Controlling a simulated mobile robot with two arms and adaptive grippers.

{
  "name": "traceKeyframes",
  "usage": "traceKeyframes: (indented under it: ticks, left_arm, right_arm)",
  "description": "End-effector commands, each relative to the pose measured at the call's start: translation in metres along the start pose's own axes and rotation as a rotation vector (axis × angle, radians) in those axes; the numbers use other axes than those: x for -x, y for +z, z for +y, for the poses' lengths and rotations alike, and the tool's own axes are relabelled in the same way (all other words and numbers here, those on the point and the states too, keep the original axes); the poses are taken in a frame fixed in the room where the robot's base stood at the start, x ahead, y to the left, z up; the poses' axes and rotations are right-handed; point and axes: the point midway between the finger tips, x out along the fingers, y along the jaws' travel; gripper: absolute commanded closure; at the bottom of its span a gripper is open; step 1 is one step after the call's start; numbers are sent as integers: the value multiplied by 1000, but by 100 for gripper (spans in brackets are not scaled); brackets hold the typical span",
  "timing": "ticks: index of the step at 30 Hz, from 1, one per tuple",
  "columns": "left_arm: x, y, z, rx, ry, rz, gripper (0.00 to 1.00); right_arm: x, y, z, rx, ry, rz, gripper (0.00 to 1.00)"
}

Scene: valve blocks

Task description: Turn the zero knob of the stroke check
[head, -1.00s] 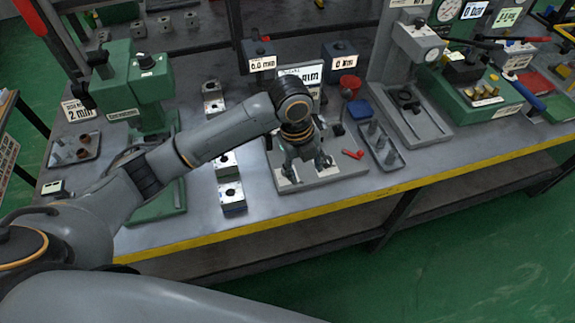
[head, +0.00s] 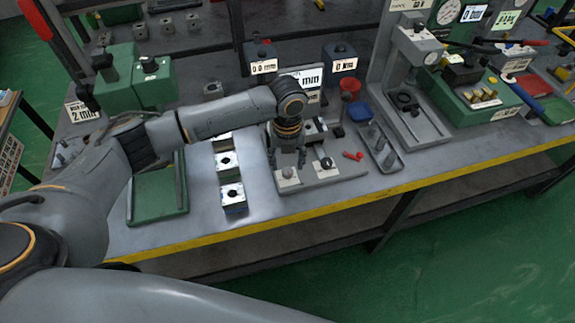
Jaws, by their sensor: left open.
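The stroke check appears to be the grey fixture (head: 322,178) near the front edge of the bench, with a display reading "mm" (head: 312,78) behind it; my arm covers part of the number. Two small knobs stand on pale plates at its front: a grey one (head: 288,172) on the left and a dark one (head: 326,163) on the right. Their labels are too small to read, so I cannot tell which is the zero knob. My left gripper (head: 287,163) points down, open and empty, just above and behind the left knob. Contact cannot be judged. My right gripper is out of view.
Metal valve blocks (head: 232,196) stand in a row to the left, beside a green press (head: 158,190). To the right are a small red part (head: 352,156), a tray of pins (head: 386,160) and a grey gauge stand (head: 432,130). The yellow bench edge (head: 330,208) is in front.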

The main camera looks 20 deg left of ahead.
Motion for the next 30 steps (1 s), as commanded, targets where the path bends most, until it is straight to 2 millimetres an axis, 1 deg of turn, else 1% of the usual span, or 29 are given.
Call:
traceKeyframes:
  ticks: [1, 3, 7, 11, 17, 18, 19, 25, 26, 30]
  left_arm:
    - [-8, -1, 1, -1, 2, 2, 48]
    - [-17, -1, 0, 1, 1, 2, 48]
    - [-29, 0, 0, 0, 1, 1, 48]
    - [-34, 0, 0, -1, 0, 0, 48]
    - [-34, 0, 0, -1, 0, -1, 48]
    - [-34, 0, 0, -1, 0, -1, 50]
    - [-34, 0, 0, -1, 0, 0, 56]
    - [-34, 0, 0, 0, 0, -1, 97]
    - [-34, 0, 0, 0, 0, -1, 100]
    - [-33, 0, 0, 3, 0, 0, 100]
  right_arm:
    - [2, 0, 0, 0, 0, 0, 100]
    - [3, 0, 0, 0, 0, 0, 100]
    - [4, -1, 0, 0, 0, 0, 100]
    - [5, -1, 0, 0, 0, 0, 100]
    - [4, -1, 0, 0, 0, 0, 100]
    - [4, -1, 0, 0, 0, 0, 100]
    - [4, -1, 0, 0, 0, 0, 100]
    - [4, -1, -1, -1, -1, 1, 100]
    - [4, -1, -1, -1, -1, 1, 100]
    - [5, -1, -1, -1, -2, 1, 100]
